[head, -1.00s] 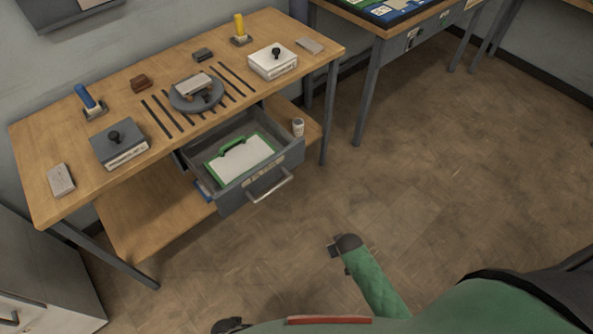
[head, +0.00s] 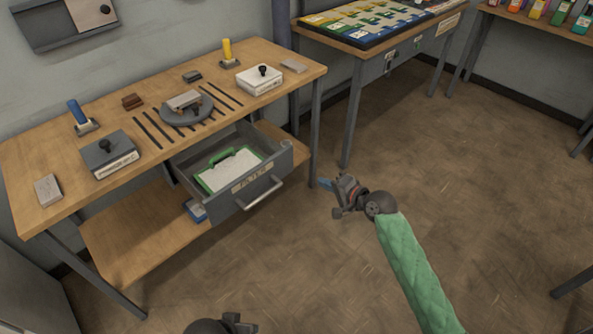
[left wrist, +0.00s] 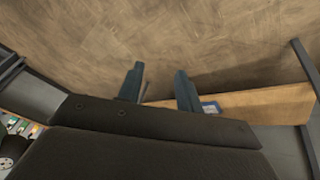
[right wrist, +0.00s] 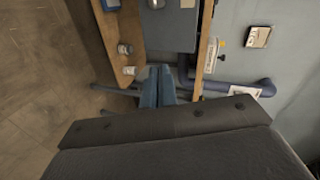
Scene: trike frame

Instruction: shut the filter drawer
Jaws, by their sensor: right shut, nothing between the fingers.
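The grey filter drawer (head: 258,188) under the wooden workbench stands pulled out. A white panel with a green frame and handle (head: 228,168) lies inside it. The drawer's bar handle (head: 264,196) faces the open floor. My right gripper (head: 325,183) is shut and empty, right of the drawer and apart from its handle. Its closed blue fingers also show in the right wrist view (right wrist: 158,88). My left gripper (left wrist: 160,88) is open and empty in the left wrist view. In the head view only part of it shows at the bottom edge, well below the drawer.
The workbench (head: 50,215) carries blocks, a round plate and stamp-like tools. A blue box (head: 196,210) sits on its lower shelf (head: 130,240). A second table (head: 345,38) stands at the back right. The floor (head: 450,180) in front is clear.

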